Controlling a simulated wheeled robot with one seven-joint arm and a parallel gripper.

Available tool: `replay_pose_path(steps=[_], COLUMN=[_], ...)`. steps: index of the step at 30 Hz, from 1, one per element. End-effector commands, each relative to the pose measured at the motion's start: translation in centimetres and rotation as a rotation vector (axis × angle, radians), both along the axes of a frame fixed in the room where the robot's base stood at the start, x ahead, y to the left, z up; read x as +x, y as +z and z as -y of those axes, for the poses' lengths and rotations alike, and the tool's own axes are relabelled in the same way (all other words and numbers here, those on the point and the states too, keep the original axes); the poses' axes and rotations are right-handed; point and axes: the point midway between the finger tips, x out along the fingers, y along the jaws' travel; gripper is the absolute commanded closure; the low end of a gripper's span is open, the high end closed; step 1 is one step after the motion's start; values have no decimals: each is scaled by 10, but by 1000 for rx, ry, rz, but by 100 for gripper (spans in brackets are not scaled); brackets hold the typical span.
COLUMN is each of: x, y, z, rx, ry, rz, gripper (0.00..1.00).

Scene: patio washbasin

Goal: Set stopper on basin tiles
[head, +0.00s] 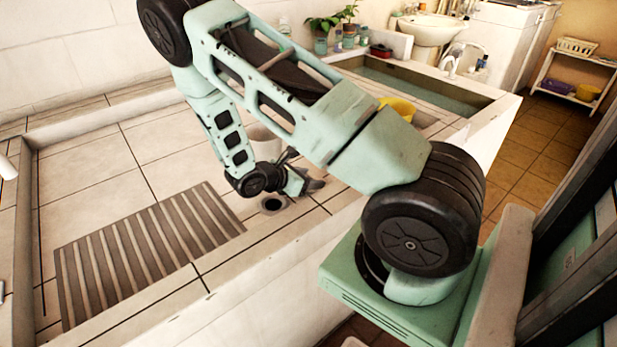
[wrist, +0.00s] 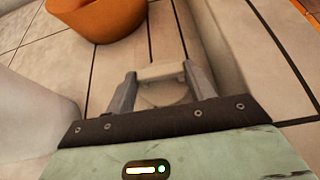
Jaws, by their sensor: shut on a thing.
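My gripper (wrist: 160,74) is shut on a pale beige piece, which I take to be the stopper (wrist: 166,94), between its two grey fingers in the wrist view. A rounded part of it shows below the fingertips. Tiles lie beneath it; I cannot tell whether it touches them. The stopper cannot be made out there.
A white pot (head: 266,142) stands just behind my gripper; a pale rounded wall fills the wrist view's left (wrist: 28,125). A slatted grate (head: 150,250) lies left. A water-filled trough (head: 420,85) is behind.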

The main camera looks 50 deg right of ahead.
Motion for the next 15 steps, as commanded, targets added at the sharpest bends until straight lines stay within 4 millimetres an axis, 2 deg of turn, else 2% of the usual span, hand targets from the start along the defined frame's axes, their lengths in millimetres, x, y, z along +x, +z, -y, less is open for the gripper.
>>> replay_pose_path(steps=[8,9,10,11,15], x=[0,0,0,0,0], y=[-4,-3,-2,-2,-2], z=[0,0,0,0,0], rx=[-1,0,0,0,0], ry=[0,0,0,0,0], rz=[0,1,1,1,1], gripper=[69,38,30,24,24])
